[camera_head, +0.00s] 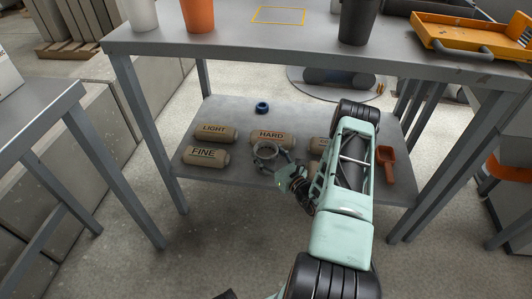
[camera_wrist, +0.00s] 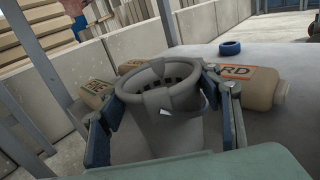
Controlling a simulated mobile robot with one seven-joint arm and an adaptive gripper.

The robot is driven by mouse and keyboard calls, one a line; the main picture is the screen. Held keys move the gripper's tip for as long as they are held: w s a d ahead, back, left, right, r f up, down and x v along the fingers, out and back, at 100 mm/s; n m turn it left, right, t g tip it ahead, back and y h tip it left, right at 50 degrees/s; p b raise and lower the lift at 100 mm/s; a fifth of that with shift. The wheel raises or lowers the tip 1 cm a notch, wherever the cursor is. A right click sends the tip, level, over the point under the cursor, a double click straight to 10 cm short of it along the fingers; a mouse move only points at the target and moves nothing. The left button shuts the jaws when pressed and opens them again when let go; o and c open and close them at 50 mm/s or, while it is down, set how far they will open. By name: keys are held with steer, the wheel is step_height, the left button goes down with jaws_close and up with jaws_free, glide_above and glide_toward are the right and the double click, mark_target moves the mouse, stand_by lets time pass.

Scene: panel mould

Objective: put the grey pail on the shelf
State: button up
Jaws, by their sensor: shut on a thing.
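The grey pail (camera_wrist: 165,130) stands between the two fingers of my gripper (camera_wrist: 165,90) in the wrist view, its round rim facing up. The fingers are shut on its sides. In the head view the pail (camera_head: 265,150) shows as a small grey ring at the end of my gripper (camera_head: 272,160), partly hidden by it. It is over the lower shelf (camera_head: 230,115) of the grey table, in front of the HARD bottle. I cannot tell whether its base touches the shelf.
Tan bottles marked LIGHT (camera_head: 213,132), FINE (camera_head: 205,156) and HARD (camera_head: 271,138) lie on the shelf. A blue ring (camera_head: 262,107) lies behind them, and an orange scoop (camera_head: 386,163) lies at right. The tabletop (camera_head: 230,38) overhangs the shelf. The shelf's back left is clear.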

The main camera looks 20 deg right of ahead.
steer(key=shift+f, duration=0.1)
steer(key=o, duration=2.1)
steer(key=shift+s+r, duration=0.1)
steer(key=shift+r, duration=0.1)
steer(key=s+p, duration=0.1)
steer(key=s, duration=0.3)
steer(key=s+d+p, duration=0.1)
steer(key=s, duration=0.2)
steer(key=s+d+p, duration=0.1)
steer(key=s, duration=0.3)
steer(key=shift+s+d+p, duration=0.1)
steer(key=shift+s+p, duration=0.2)
